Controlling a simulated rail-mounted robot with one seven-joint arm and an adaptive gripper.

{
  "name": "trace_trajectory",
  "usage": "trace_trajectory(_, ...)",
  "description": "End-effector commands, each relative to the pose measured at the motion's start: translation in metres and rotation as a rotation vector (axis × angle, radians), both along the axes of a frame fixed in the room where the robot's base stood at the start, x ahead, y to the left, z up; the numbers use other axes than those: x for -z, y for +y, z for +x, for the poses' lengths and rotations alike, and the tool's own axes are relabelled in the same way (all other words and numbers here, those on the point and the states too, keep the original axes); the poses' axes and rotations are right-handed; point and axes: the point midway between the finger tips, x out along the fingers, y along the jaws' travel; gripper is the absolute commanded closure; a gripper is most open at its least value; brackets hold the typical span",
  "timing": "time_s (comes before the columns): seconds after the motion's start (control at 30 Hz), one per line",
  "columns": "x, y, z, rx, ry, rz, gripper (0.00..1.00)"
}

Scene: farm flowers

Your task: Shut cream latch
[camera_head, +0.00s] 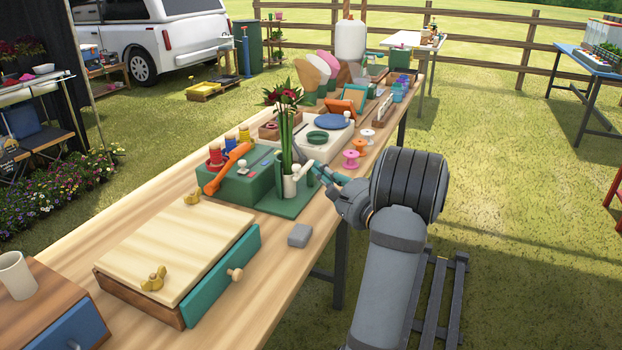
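A cream latch (302,170) shows as a slim cream lever on a green stand (287,203). It sits beside a cream upright cylinder (289,187), and tall green stems with dark red flowers (287,122) stand against them. My gripper (322,172) reaches in from the right at the latch's right side. Its thin fingers are small and overlap the stand's green parts, so I cannot tell whether they touch the latch or how far apart they are. The latch's lower parts are partly hidden.
A green box (238,187) with an orange lever (227,168) adjoins the stand on the left. A grey block (299,235) lies in front. A wooden press (180,262) with a teal drawer fills the near table (262,295). Pink and white spools (355,151) stand behind my gripper.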

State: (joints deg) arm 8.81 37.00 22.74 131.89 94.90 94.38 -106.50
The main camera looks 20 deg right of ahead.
Motion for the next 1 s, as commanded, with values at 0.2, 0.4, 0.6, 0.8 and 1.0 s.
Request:
trace_trajectory(0.2, -0.001, -0.014, -0.012, -0.004, -0.002, -0.005, 1.0)
trace_trajectory(0.4, -0.002, 0.002, -0.04, -0.013, 0.001, -0.002, 1.0)
trace_trajectory(0.6, 0.0, 0.037, -0.071, -0.012, -0.001, -0.004, 1.0)
trace_trajectory(0.8, 0.0, 0.048, -0.08, -0.012, -0.003, -0.004, 1.0)
trace_trajectory(1.0, 0.0, 0.053, -0.085, -0.013, 0.0, -0.003, 1.0)
